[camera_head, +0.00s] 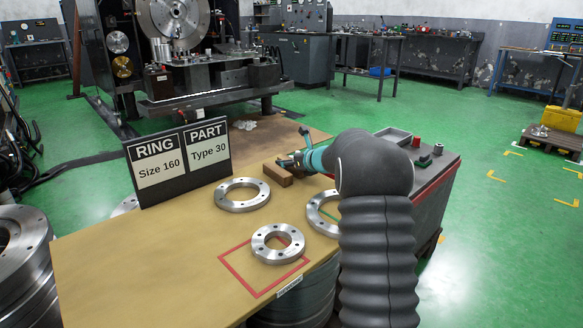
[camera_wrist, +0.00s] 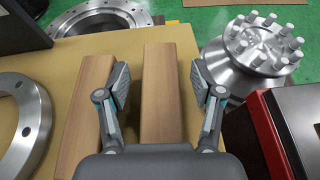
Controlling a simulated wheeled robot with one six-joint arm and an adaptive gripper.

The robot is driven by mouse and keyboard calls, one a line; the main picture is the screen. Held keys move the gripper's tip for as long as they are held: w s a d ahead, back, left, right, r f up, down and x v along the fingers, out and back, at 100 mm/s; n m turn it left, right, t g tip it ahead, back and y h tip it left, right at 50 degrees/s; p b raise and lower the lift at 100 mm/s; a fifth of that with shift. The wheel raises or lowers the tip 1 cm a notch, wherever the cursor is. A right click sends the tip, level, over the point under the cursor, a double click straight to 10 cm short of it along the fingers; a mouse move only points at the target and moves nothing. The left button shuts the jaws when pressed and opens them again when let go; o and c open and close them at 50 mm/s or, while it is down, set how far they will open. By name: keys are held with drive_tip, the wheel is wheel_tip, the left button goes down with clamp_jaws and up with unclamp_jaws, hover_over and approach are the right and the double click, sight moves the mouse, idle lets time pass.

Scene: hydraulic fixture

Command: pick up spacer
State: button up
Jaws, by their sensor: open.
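Two long brown wooden blocks, which look like the spacers, lie side by side on the tan table. In the wrist view the right spacer (camera_wrist: 168,90) is between the fingers of my gripper (camera_wrist: 161,85), with a gap at its left side and a narrower one at its right. The left spacer (camera_wrist: 88,115) lies outside the left finger and is partly covered by it. My gripper is open and empty. In the head view my gripper (camera_head: 289,161) is low over the far part of the table, partly hiding the spacers (camera_head: 279,175); their heights apart cannot be told.
Metal rings (camera_head: 242,195) (camera_head: 278,243) lie on the table (camera_head: 140,270), one over a red outlined square. A sign (camera_head: 178,162) stands at left. A studded metal part (camera_wrist: 255,45) and a red-edged dark cabinet (camera_wrist: 285,130) are close on the right.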

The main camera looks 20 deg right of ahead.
drive_tip(key=c, duration=1.3)
clamp_jaws()
